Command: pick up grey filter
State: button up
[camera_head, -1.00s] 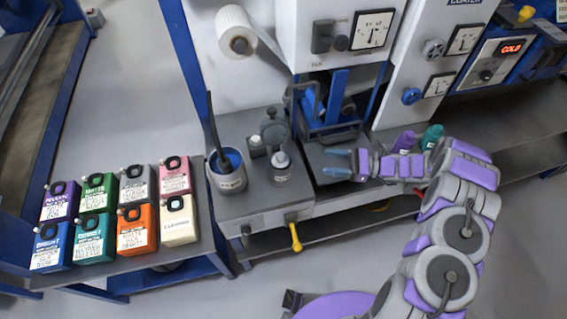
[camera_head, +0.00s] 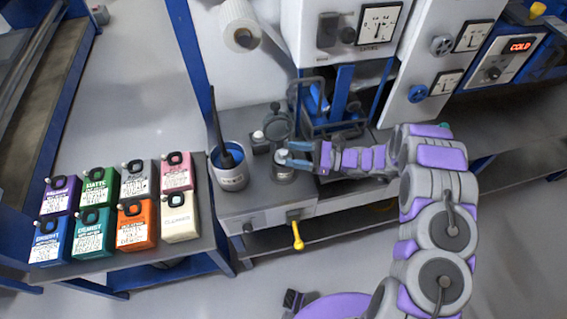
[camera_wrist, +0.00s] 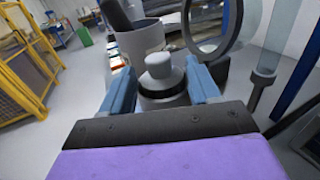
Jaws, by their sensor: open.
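The grey filter (camera_head: 284,176), a small grey canister with a rounded knob on top, stands upright on the grey bench beside the roller machine. My gripper (camera_head: 284,154) reaches in from the right, its two blue fingers open around the top of the filter. In the wrist view the filter (camera_wrist: 161,75) sits between the open fingers (camera_wrist: 160,83), with its knob showing above a dark band. Its lower part is hidden by my gripper's body. I cannot tell whether either finger touches it.
A bucket (camera_head: 229,175) with a dark-handled tool stands just left of the filter. A round disc on a stand (camera_head: 277,128) is close behind. A yellow-handled lever (camera_head: 298,236) hangs at the bench front. Several coloured containers (camera_head: 137,228) fill the left table.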

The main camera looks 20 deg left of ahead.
aim_at(288, 154)
jog(key=shift+s+a, duration=0.2)
jog(key=shift+a, duration=0.95)
jog(key=shift+s+a, duration=0.15)
jog(key=shift+a, duration=1)
jog(key=shift+d, duration=0.15)
jog(key=c, duration=0.4)
grip_shut()
